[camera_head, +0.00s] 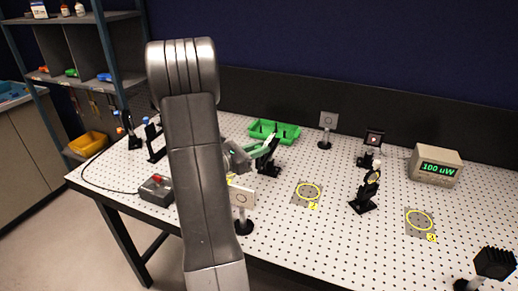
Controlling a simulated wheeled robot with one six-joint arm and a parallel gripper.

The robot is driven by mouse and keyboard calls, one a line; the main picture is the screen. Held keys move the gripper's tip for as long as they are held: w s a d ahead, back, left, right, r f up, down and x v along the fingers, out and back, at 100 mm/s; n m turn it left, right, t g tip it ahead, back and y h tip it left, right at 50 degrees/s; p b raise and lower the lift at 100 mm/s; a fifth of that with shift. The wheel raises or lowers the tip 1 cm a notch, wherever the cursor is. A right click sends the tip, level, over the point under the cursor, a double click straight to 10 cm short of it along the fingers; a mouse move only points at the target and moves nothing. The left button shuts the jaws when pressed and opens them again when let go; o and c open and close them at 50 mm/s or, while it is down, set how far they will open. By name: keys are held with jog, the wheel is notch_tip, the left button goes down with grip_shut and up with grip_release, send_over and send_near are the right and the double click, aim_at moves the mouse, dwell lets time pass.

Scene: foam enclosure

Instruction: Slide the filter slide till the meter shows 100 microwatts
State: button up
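The meter (436,166) is a beige box at the back right, and its green display reads 100 uW. My gripper (262,152) is just right of my arm, beside a black mount (269,160) on the perforated table. A pale green bar shows between the gripper and this mount; I cannot tell whether it is the filter slide or a finger. My arm hides part of the gripper, and the fingers are too small to tell whether they are open or hold anything.
A green bin (274,131) stands behind the gripper. A white plate on a post (242,197) stands in front of it. Black optic mounts (364,200) stand to the right, with yellow rings (308,191) marked on the table. A red-button box (157,190) is left of my arm.

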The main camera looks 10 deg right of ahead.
jog(key=o, duration=0.4)
jog(key=shift+c, duration=0.2)
jog(key=shift+a, duration=0.1)
jog(key=b+v, duration=0.2)
jog(key=v, duration=1.1)
jog(key=shift+s+a+b, duration=0.2)
jog(key=shift+a+b, duration=0.1)
jog(key=shift+b, duration=0.05)
jog(key=p+x, duration=0.2)
jog(key=x, duration=1.2)
jog(key=shift+p, duration=0.35)
